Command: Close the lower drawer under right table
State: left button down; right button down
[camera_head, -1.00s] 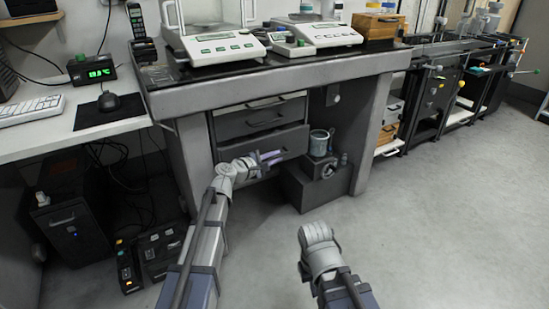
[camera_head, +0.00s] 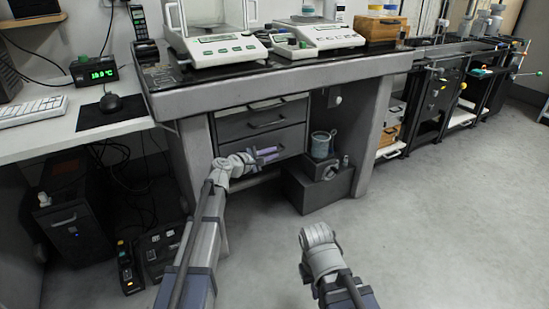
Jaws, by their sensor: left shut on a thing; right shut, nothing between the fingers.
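Under the weighing table (camera_head: 285,88) is a grey drawer unit with handled fronts stacked one above another. The lower drawer (camera_head: 293,140) is the front under the middle one (camera_head: 262,116); my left gripper hides part of it and its handle. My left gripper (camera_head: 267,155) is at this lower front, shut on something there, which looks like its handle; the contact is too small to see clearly. I cannot tell exactly how far the drawer stands out. My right gripper (camera_head: 318,233) is low in front of the table, apart from everything, shut and empty; its fingers are hard to make out.
A dark box (camera_head: 315,190) with a blue-grey tin (camera_head: 320,145) on it stands right of the drawers, inside the table's right leg (camera_head: 375,140). Balances (camera_head: 228,47) stand on top. A computer tower (camera_head: 75,225) is at left. The floor at right is clear.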

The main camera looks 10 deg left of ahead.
pick_arm(q)
jog(key=shift+w+a, duration=0.2)
jog(key=c, duration=0.9)
grip_release()
jog(key=p+v, duration=0.1)
jog(key=v, duration=0.6)
jog(key=shift+s+a+p, duration=0.15)
jog(key=shift+s+p, duration=0.2)
jog(key=shift+s, duration=0.05)
